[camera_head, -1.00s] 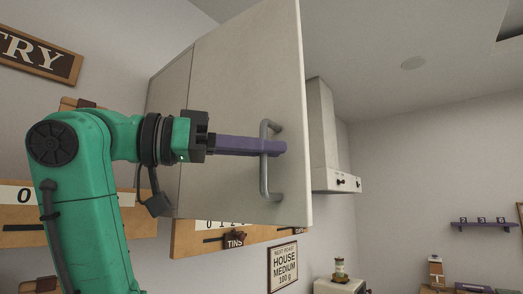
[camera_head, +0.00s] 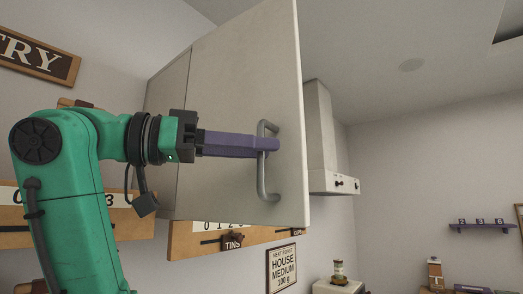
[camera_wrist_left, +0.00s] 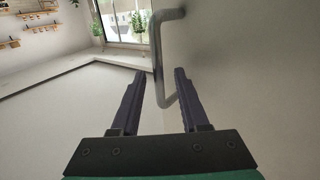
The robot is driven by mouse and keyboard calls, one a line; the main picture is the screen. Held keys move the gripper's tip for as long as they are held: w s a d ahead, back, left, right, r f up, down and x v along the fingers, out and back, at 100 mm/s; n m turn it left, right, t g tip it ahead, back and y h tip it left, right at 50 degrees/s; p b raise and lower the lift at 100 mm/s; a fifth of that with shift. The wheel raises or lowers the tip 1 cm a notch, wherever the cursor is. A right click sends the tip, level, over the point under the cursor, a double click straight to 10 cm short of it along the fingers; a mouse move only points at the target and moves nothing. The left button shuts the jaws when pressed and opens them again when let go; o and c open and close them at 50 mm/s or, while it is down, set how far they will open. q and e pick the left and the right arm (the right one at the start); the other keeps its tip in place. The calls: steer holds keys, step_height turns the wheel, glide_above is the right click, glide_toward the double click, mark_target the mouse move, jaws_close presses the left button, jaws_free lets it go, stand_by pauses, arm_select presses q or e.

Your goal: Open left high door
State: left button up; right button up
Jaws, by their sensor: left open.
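The pale high cabinet door (camera_head: 235,85) fills the middle of the head view, its free edge on the right standing out toward me. A grey bar handle (camera_head: 264,185) is fixed upright near that edge. My left gripper (camera_head: 275,145), with purple fingers, reaches across the door face to the handle's upper half. In the left wrist view its fingers (camera_wrist_left: 160,73) are apart, and the handle bar (camera_wrist_left: 158,55) passes between them; I cannot tell if either finger touches it. The door face (camera_wrist_left: 240,70) is on the right there. My right gripper is not in view.
A narrower pale panel (camera_head: 168,95) adjoins the door on the left. A range hood (camera_head: 325,140) stands behind the door's free edge. Wooden sign boards (camera_head: 185,245) hang below. Open room lies to the right of the hood.

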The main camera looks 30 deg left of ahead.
arm_select(q)
steer(key=b+v, duration=0.2)
steer(key=v, duration=1.1)
steer(key=shift+s+a, duration=0.2)
steer(key=shift+s, duration=0.1)
steer(key=shift+w+d, duration=0.1)
